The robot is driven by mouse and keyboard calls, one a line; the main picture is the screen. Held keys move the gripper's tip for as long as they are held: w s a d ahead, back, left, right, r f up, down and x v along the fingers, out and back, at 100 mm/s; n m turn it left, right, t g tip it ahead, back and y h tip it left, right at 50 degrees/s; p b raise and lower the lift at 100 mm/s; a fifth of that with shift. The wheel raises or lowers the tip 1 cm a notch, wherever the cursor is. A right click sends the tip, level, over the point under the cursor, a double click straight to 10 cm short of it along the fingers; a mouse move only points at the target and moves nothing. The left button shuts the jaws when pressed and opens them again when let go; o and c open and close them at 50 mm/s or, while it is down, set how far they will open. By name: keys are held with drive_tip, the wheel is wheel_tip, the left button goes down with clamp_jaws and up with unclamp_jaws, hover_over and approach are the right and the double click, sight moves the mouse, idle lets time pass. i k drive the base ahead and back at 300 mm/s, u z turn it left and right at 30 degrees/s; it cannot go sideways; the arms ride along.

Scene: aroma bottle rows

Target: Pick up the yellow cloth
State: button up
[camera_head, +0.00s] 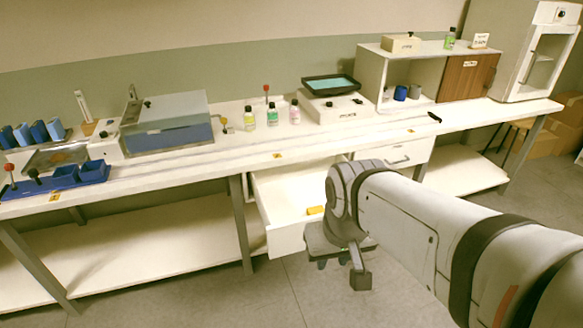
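A small yellow piece (315,210), which looks like the folded yellow cloth, lies in the open white drawer (284,238) under the bench, near the drawer's front right part. My gripper (341,270) hangs pointing down, just right of and in front of the drawer. Its dark fingers look apart, with nothing seen between them. The gripper is apart from the cloth. My arm hides the right part of the drawer.
The long white bench (225,165) holds several small bottles, a scale (335,105), a grey box device (165,122) and a blue tray (60,180). A bench leg (241,225) stands left of the drawer. The floor in front is clear.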

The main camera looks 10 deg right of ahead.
sight(313, 210)
drive_tip(key=z, duration=0.1)
drive_tip(key=k, duration=0.6)
drive_tip(key=i, duration=1.8)
drive_tip(key=z, duration=0.8)
